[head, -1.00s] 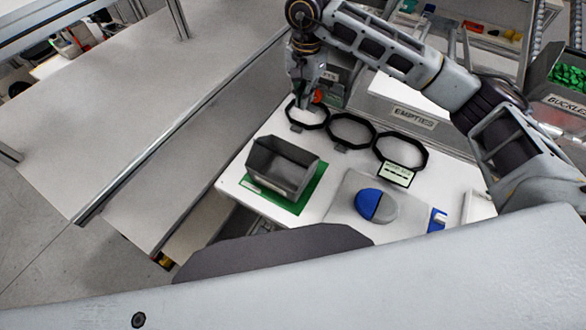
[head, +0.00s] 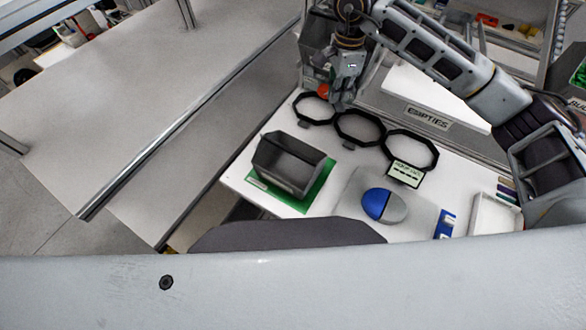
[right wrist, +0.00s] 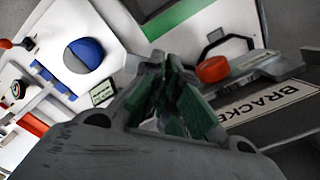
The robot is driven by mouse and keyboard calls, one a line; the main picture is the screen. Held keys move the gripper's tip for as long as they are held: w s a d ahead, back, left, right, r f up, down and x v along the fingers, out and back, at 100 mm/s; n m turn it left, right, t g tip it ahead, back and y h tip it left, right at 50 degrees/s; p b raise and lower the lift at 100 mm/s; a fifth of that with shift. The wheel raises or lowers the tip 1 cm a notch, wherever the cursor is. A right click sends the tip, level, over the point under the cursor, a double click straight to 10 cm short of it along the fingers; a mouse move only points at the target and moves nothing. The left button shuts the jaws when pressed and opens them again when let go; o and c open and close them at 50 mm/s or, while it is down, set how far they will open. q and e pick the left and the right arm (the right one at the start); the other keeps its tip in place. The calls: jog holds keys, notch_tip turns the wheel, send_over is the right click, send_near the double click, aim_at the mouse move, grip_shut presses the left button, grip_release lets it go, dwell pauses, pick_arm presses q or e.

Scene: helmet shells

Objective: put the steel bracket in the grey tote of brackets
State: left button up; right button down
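My right gripper (head: 340,104) hangs at the back of the white table, above the gap between the left and middle black rings. In the right wrist view its green-padded fingers (right wrist: 165,65) come close together at the tips. I cannot tell whether they close on anything, and I cannot make out a steel bracket. A grey tote with a label starting "BRACKE" (right wrist: 300,133) is close beside the fingers in the right wrist view. In the head view the grey tote (head: 314,72) stands behind the gripper, partly hidden by it. My left gripper is out of view.
A dark grey bin (head: 268,160) stands on a green mat (head: 316,190). Black rings (head: 436,151) line the table's back. A blue and grey disc (head: 376,203) lies in front. A red round thing (right wrist: 213,70) is near the fingers. An "EMPTIES" label (head: 428,117) marks the back right.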

jog(key=shift+s+d+m, duration=0.15)
jog(key=shift+m, duration=0.85)
jog(key=shift+s+d+m, duration=0.15)
jog(key=shift+m, duration=0.85)
jog(key=shift+s+d+m, duration=0.1)
jog(key=shift+d+m, duration=0.05)
jog(key=shift+m, duration=1.75)
jog(key=shift+f+b, duration=5.05)
jog(key=shift+f, duration=6.15)
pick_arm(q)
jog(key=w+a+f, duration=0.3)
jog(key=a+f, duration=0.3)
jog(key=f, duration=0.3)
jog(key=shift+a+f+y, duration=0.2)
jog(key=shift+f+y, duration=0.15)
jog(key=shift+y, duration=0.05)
